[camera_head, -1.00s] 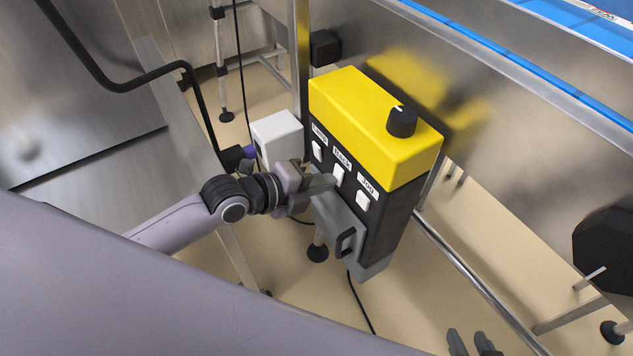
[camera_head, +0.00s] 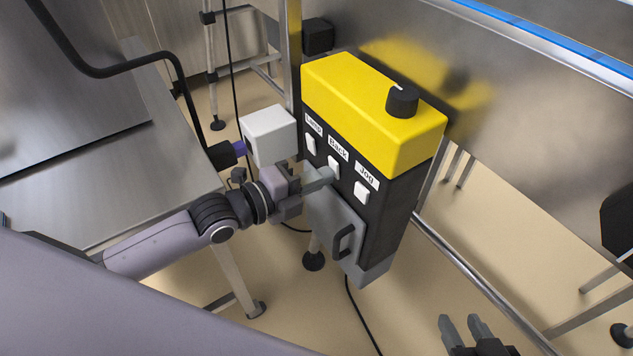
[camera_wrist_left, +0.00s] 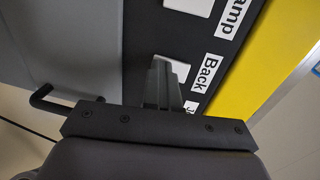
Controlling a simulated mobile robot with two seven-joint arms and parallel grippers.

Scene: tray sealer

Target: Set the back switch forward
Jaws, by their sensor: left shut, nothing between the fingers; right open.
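The back switch (camera_head: 334,166) is a white rocker in the middle of three on the dark front of a yellow-topped control box (camera_head: 365,110), under the label "Back". My left gripper (camera_head: 326,174) is shut and empty, with its fingertips at the lower part of this switch. In the left wrist view the fingertips (camera_wrist_left: 160,66) overlap the back switch (camera_wrist_left: 178,70) and hide part of it; I cannot tell whether they touch. My right gripper (camera_head: 464,325) is open and empty at the bottom edge of the head view, well away from the box.
The lamp switch (camera_head: 311,145) and the jog switch (camera_head: 361,193) sit on either side. A grey cover with a black handle (camera_head: 343,241) is below the switches. A white box (camera_head: 269,135) stands to the left, and a metal rail (camera_head: 470,275) runs to the right.

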